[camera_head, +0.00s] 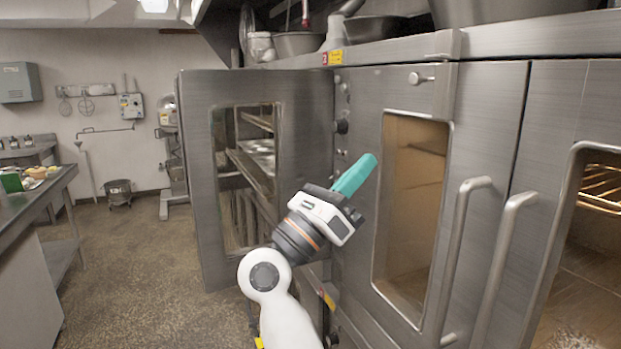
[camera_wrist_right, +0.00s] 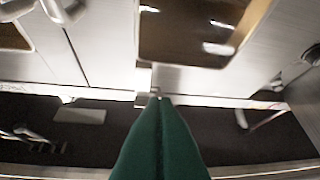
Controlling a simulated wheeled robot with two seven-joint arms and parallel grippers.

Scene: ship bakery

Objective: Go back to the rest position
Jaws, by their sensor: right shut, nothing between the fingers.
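My right gripper (camera_head: 354,176) has teal fingers and is raised in front of the steel oven front in the head view. Its fingers point up and to the right, toward the closed oven door (camera_head: 463,115) with a window. In the right wrist view the two green fingers (camera_wrist_right: 158,105) are together with nothing between them. The white right arm rises from the bottom of the head view. My left gripper does not show in either view.
An oven door with a window (camera_head: 205,190) stands swung open to the left of my right arm. Bar handles (camera_head: 462,245) stick out from the oven doors on the right. A steel table (camera_head: 22,215) stands at the far left. The floor (camera_head: 150,270) between is clear.

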